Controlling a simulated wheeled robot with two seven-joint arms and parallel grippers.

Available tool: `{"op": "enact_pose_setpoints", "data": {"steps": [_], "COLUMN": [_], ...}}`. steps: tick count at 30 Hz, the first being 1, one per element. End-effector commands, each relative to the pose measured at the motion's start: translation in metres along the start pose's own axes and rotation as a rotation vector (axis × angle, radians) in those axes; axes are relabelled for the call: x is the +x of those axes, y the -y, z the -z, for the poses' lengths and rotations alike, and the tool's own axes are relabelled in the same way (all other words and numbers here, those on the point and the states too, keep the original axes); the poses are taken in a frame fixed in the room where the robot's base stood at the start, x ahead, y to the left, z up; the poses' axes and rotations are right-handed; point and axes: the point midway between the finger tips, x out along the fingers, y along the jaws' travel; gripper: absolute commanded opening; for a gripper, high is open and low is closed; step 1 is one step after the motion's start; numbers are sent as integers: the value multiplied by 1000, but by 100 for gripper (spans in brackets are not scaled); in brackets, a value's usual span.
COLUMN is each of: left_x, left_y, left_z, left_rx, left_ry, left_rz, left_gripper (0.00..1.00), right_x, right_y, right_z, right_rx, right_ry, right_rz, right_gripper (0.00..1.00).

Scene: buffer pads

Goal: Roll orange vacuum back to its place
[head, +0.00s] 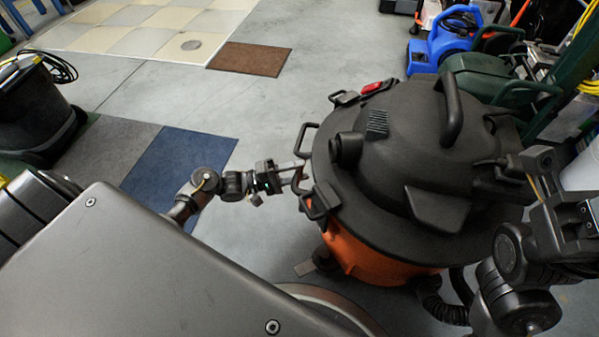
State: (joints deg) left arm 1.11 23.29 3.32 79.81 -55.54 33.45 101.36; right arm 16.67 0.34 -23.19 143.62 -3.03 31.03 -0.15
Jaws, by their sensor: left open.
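The orange vacuum (352,250) stands upright on the floor in front of me, with a big black lid, a top handle and side latches. Its orange drum shows below the lid. My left gripper (296,177) is open at the lid's left side, close to the black side handle; I cannot tell if it touches. My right gripper (512,168) is at the lid's right edge, partly lost against the dark lid, and its fingers are not clear. A black hose (440,308) hangs low on the vacuum's right.
A blue machine (447,38) and a dark green case (490,78) stand behind the vacuum. A black bin-like machine (38,112) is at left. Blue (180,165) and brown (249,58) mats lie flat. The grey floor between them is clear.

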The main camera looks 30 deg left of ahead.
Motion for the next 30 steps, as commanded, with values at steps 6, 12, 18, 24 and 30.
{"op": "enact_pose_setpoints", "data": {"steps": [6, 12, 18, 24, 30], "left_x": [8, 8, 8, 8, 9], "left_y": [0, 0, 0, 0, 0], "left_z": [0, 0, 0, 0, -1], "left_rx": [1, 1, 1, 1, 0], "left_ry": [0, 0, 0, 0, 0], "left_rz": [0, 0, 0, 0, 0], "left_gripper": [41, 40, 14, 0, 0], "right_x": [2, 2, 2, 2, 3], "right_y": [2, 2, 2, 2, 1], "right_z": [0, 0, 0, 1, 0], "right_rx": [4, 4, 4, 4, 4], "right_ry": [-2, -5, -7, -9, -9], "right_rz": [7, 6, 6, 5, 5], "right_gripper": [57, 57, 57, 57, 57]}}
